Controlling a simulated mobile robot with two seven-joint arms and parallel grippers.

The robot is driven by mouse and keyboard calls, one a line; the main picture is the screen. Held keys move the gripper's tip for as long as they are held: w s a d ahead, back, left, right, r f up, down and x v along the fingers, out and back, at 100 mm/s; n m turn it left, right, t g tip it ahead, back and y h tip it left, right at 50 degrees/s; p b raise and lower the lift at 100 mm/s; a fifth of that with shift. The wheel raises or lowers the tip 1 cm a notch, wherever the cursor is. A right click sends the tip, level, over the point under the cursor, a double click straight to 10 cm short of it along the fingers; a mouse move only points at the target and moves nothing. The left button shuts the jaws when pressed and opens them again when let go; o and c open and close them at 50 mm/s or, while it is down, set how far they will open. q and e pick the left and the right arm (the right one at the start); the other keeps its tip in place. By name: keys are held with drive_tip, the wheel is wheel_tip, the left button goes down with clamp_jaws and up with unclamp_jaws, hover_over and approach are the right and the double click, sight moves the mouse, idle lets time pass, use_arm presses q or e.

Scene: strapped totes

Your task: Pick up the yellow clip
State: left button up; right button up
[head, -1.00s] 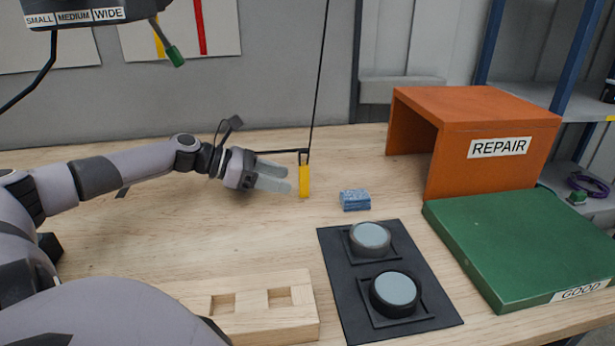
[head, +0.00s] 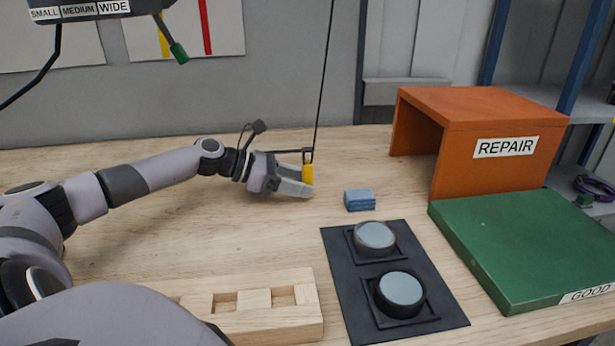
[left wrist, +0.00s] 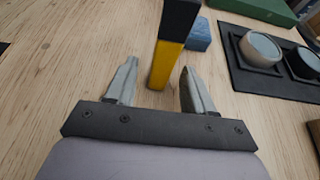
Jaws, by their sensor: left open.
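The yellow clip (head: 308,173) hangs upright from a dark cord and small black bracket above the wooden table. In the left wrist view the yellow clip (left wrist: 166,64) has a black upper part and stands between my two fingers, with gaps on both sides. My left gripper (head: 298,189) is open at the clip, its fingers pointing right, and it hides the clip's lower end in the head view. The left gripper also shows in the left wrist view (left wrist: 155,78). My right gripper is not in view.
A blue folded cloth-like block (head: 359,200) lies just right of the clip. A black mat (head: 345,280) holds two round grey-topped pieces. An orange REPAIR box (head: 485,108) and green GOOD board (head: 530,240) stand right. A wooden slotted block (head: 300,318) lies in front.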

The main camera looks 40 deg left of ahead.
use_arm(q)
drive_tip(key=shift+x, duration=1.2)
clamp_jaws()
